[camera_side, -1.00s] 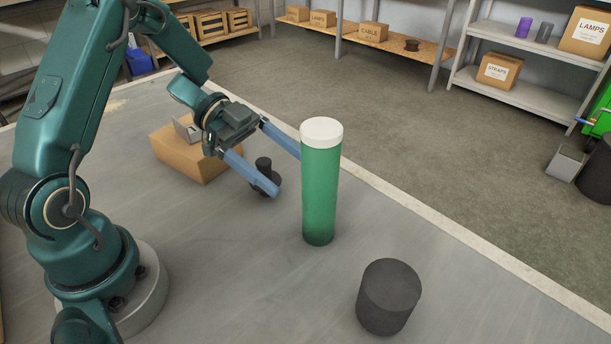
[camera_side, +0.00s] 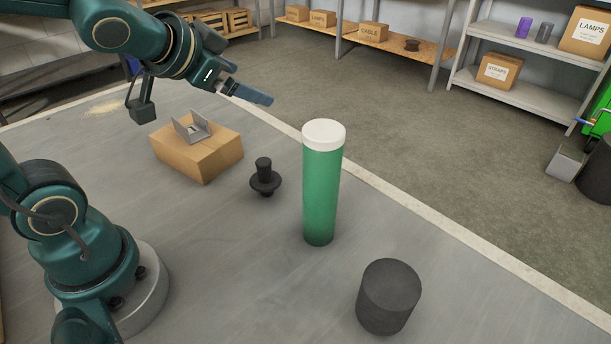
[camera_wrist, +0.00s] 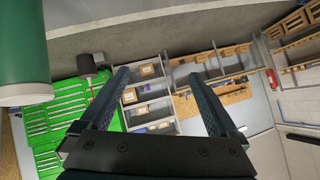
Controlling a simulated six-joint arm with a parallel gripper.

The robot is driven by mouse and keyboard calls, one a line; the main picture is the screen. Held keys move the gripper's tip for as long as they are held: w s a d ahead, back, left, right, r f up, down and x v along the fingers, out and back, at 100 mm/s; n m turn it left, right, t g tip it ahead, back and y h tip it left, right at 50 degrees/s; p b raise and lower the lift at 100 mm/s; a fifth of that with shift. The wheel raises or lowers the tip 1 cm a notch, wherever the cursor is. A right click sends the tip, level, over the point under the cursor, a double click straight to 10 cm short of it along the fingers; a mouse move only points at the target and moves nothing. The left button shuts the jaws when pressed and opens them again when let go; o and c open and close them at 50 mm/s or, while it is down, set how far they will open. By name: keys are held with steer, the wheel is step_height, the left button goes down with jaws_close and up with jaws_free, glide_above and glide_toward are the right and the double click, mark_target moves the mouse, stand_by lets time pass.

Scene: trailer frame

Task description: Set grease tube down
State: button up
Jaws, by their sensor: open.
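The grease tube (camera_side: 320,195) is a tall green cylinder with a white cap, standing upright on the grey table. In the wrist view its green body and white cap (camera_wrist: 25,60) show at the upper left, outside the jaws. My gripper (camera_side: 258,94) is up and to the left of the tube in the side view, apart from it. In the wrist view my gripper (camera_wrist: 160,75) has its two fingers spread, with nothing between them.
A black cylinder (camera_side: 388,297) stands in front of the tube. A small black flanged part (camera_side: 265,178) is left of it. A cardboard box (camera_side: 197,155) with a grey bracket (camera_side: 191,128) on top sits further back left. The table's far edge runs behind the tube.

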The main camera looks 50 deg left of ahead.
steer(key=s+d+f+g+h, duration=0.1)
steer(key=s+d+f+g, duration=0.1)
steer(key=s, duration=0.4)
steer(key=s+d+f+n+g+h, duration=0.1)
steer(key=s+d+f+g+h, duration=0.1)
steer(key=s+d, duration=0.3)
steer(key=shift+s+d+f+g, duration=0.2)
steer(key=shift+s+f+g, duration=0.15)
steer(key=shift+s, duration=0.5)
